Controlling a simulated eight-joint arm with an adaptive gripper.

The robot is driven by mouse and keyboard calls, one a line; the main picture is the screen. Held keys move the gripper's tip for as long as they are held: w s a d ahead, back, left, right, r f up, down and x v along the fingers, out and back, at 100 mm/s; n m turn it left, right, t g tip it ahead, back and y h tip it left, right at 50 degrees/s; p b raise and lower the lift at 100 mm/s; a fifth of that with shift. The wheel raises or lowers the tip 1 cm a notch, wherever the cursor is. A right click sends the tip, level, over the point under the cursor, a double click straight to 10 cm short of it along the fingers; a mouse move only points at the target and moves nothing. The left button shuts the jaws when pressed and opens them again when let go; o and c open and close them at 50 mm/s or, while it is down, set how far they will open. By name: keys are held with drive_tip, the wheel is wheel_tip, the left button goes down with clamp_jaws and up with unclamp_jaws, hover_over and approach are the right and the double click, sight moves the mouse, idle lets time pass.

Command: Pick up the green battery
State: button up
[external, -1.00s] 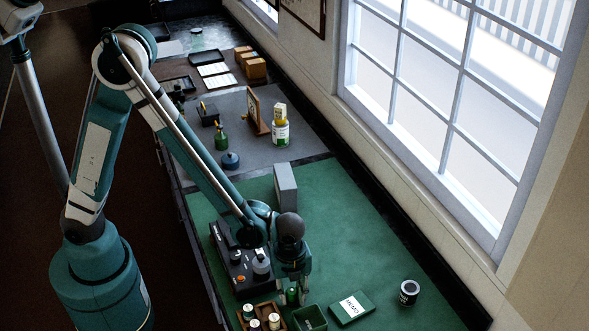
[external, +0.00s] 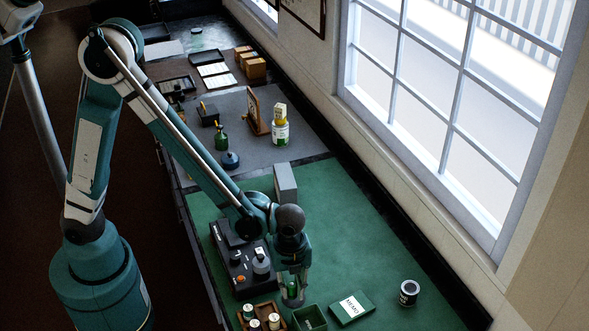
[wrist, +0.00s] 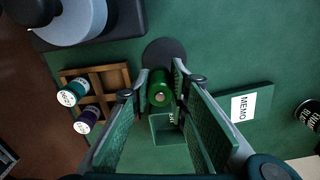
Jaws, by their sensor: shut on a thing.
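The green battery (wrist: 160,92) stands between the fingers of my gripper (wrist: 162,88) in the wrist view, its round end toward the camera. My gripper is shut on it. In the external view the green battery (external: 292,287) shows small between the fingers of my gripper (external: 291,290), partly hidden by them. It is above the green mat, close to the wooden tray and the green box; its exact height is hard to tell.
A wooden compartment tray (wrist: 112,68) holds several other batteries. A small open green box (external: 311,317) and a memo book (external: 351,308) lie nearby. A black device (external: 240,262) is behind the tray. A dark can (external: 409,292) stands at right. The mat's right side has free room.

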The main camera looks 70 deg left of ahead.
sight(293, 284)
drive_tip(key=shift+r, duration=3.45)
drive_tip(key=shift+w, duration=0.15)
